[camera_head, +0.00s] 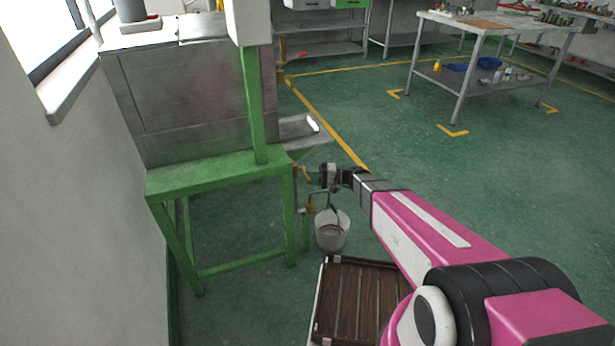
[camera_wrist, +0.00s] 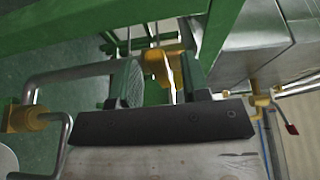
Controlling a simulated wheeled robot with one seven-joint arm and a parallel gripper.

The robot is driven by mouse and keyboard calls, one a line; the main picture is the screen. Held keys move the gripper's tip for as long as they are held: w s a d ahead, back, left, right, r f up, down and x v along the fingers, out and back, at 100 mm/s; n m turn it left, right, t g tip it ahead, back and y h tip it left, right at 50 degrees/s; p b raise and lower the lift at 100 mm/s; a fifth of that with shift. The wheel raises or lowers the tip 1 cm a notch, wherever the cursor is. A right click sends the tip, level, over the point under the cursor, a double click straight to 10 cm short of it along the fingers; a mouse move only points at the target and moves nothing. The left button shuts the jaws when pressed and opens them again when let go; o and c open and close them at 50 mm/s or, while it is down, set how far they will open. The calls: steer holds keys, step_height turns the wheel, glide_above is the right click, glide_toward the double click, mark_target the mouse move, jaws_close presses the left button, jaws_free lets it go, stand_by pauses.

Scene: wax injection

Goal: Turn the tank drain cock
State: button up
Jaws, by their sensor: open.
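The tank (camera_head: 185,95) is a grey metal box on a green stand at the left. A brass cock (camera_head: 307,174) sits at the stand's right side in the head view. My gripper (camera_head: 326,176) is just to its right, at the end of my pink arm. In the wrist view my gripper (camera_wrist: 160,88) is open, with a brass piece (camera_wrist: 158,66) between its two fingers. This looks like the cock's handle; whether a finger touches it I cannot tell. A second brass fitting (camera_head: 307,209) with a bent pipe is lower down.
A pale bucket (camera_head: 332,238) is below the pipe. A brown slatted platform (camera_head: 360,295) lies in front. The green stand (camera_head: 220,170) is close to my gripper. In the wrist view a red-tipped lever (camera_wrist: 292,129) is at the right. A white worktable (camera_head: 495,24) stands far back; the floor between is clear.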

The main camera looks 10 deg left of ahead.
steer(key=shift+s+a, duration=0.15)
steer(key=shift+a, duration=0.65)
steer(key=shift+c, duration=0.3)
jaws_close()
steer(key=shift+f+n+g+y, duration=0.15)
steer(key=shift+f+n+y, duration=0.2)
steer(key=shift+n, duration=0.45)
steer(key=shift+f+n+g+y, duration=0.2)
steer(key=shift+f+n, duration=0.25)
steer(key=shift+n, duration=0.35)
steer(key=shift+o, duration=0.3)
jaws_free()
steer(key=v, duration=1)
steer(key=shift+d, duration=0.4)
